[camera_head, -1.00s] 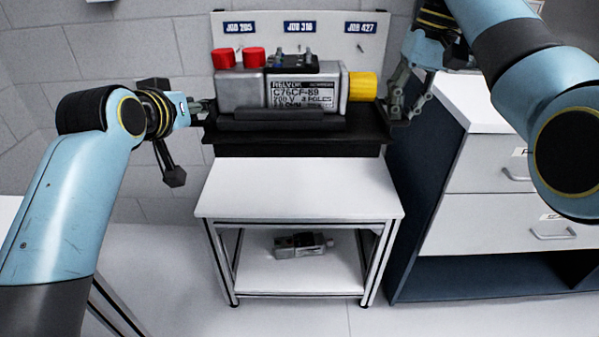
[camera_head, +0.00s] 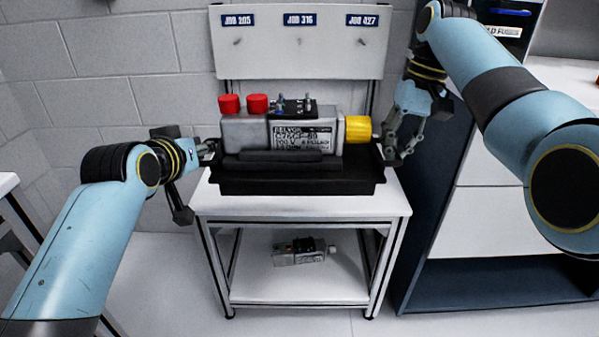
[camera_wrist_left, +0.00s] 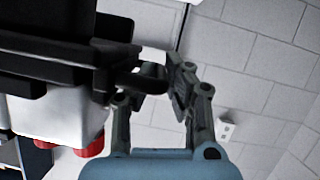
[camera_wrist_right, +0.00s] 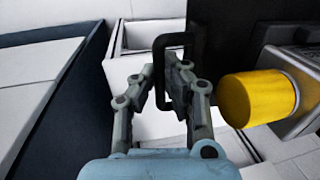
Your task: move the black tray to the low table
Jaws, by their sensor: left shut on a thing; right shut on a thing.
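The black tray (camera_head: 300,181) is level over the low white table (camera_head: 300,205) in the head view. I cannot tell if it touches the tabletop. It carries a grey servo unit (camera_head: 305,137) with two red caps and a yellow end. My left gripper (camera_head: 207,150) is shut on the tray's left handle, which shows in the left wrist view (camera_wrist_left: 143,82). My right gripper (camera_head: 393,150) is shut on the tray's right handle, a black loop in the right wrist view (camera_wrist_right: 160,72).
A white pegboard (camera_head: 300,45) with blue job labels stands behind the table. A smaller grey unit (camera_head: 303,252) lies on the lower shelf. A blue cabinet with white drawers (camera_head: 490,215) stands close on the right.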

